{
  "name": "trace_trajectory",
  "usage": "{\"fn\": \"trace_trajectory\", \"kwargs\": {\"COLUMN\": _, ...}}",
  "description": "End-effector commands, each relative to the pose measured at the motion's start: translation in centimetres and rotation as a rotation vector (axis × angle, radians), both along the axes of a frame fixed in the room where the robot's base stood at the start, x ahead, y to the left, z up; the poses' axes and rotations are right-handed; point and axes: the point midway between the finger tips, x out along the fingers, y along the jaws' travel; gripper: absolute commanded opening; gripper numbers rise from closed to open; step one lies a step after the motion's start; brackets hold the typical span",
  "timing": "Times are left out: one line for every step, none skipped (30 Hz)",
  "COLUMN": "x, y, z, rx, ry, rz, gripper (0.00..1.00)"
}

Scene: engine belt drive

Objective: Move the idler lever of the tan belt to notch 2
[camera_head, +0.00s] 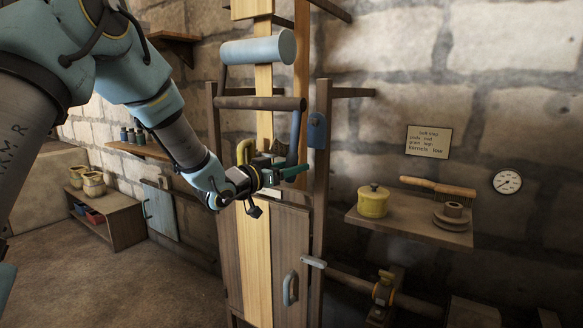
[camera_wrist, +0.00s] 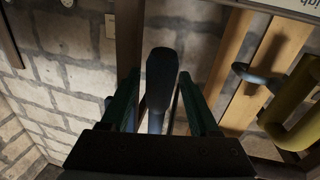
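The tan belt (camera_head: 257,245) runs vertically down the front of a wooden frame, behind my gripper. A blue-grey lever (camera_head: 295,135) stands beside the belt, close to my gripper (camera_head: 290,172). In the wrist view a lever with a dark rounded end (camera_wrist: 162,72) and a grey shaft lies between the two green fingers of my gripper (camera_wrist: 160,90). The fingers stand apart, with narrow gaps visible on both sides of the lever. I cannot tell which lever this is. A yellow handle (camera_head: 245,150) is left of the belt, near my wrist. No notch numbers are readable.
A pale blue roller (camera_head: 258,50) and a brown roller (camera_head: 260,103) cross the frame above my gripper. A blue plate (camera_head: 316,130) is on the right post. A shelf (camera_head: 390,226) at right holds a yellow pot (camera_head: 373,201) and a brush (camera_head: 437,186).

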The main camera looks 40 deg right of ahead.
Motion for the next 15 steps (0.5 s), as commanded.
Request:
{"fn": "trace_trajectory", "kwargs": {"x": 0.0, "y": 0.01, "z": 0.01, "rx": 0.0, "ry": 0.0, "rz": 0.0, "gripper": 0.55}}
{"fn": "trace_trajectory", "kwargs": {"x": 0.0, "y": 0.01, "z": 0.01, "rx": 0.0, "ry": 0.0, "rz": 0.0, "gripper": 0.51}}
{"fn": "trace_trajectory", "kwargs": {"x": 0.0, "y": 0.01, "z": 0.01, "rx": 0.0, "ry": 0.0, "rz": 0.0, "gripper": 0.47}}
{"fn": "trace_trajectory", "kwargs": {"x": 0.0, "y": 0.02, "z": 0.01, "rx": 0.0, "ry": 0.0, "rz": 0.0, "gripper": 0.43}}
{"fn": "trace_trajectory", "kwargs": {"x": 0.0, "y": 0.02, "z": 0.01, "rx": 0.0, "ry": 0.0, "rz": 0.0, "gripper": 0.4}}
{"fn": "trace_trajectory", "kwargs": {"x": 0.0, "y": 0.02, "z": 0.01, "rx": 0.0, "ry": 0.0, "rz": 0.0, "gripper": 0.35}}
{"fn": "trace_trajectory", "kwargs": {"x": 0.0, "y": 0.02, "z": 0.01, "rx": 0.0, "ry": 0.0, "rz": 0.0, "gripper": 0.32}}
{"fn": "trace_trajectory", "kwargs": {"x": 0.0, "y": 0.02, "z": 0.01, "rx": 0.0, "ry": 0.0, "rz": 0.0, "gripper": 0.29}}
{"fn": "trace_trajectory", "kwargs": {"x": 0.0, "y": 0.02, "z": 0.01, "rx": 0.0, "ry": 0.0, "rz": 0.0, "gripper": 0.24}}
{"fn": "trace_trajectory", "kwargs": {"x": 0.0, "y": 0.02, "z": 0.01, "rx": 0.0, "ry": 0.0, "rz": 0.0, "gripper": 0.21}}
{"fn": "trace_trajectory", "kwargs": {"x": 0.0, "y": 0.02, "z": 0.01, "rx": 0.0, "ry": 0.0, "rz": 0.0, "gripper": 0.17}}
{"fn": "trace_trajectory", "kwargs": {"x": 0.01, "y": 0.02, "z": 0.01, "rx": 0.0, "ry": 0.0, "rz": 0.0, "gripper": 0.13}}
{"fn": "trace_trajectory", "kwargs": {"x": 0.0, "y": 0.02, "z": 0.02, "rx": 0.0, "ry": 0.0, "rz": 0.0, "gripper": 0.1}}
{"fn": "trace_trajectory", "kwargs": {"x": 0.0, "y": 0.03, "z": 0.01, "rx": 0.0, "ry": 0.0, "rz": 0.0, "gripper": 0.06}}
{"fn": "trace_trajectory", "kwargs": {"x": 0.0, "y": 0.03, "z": 0.02, "rx": 0.0, "ry": 0.0, "rz": 0.0, "gripper": 0.02}}
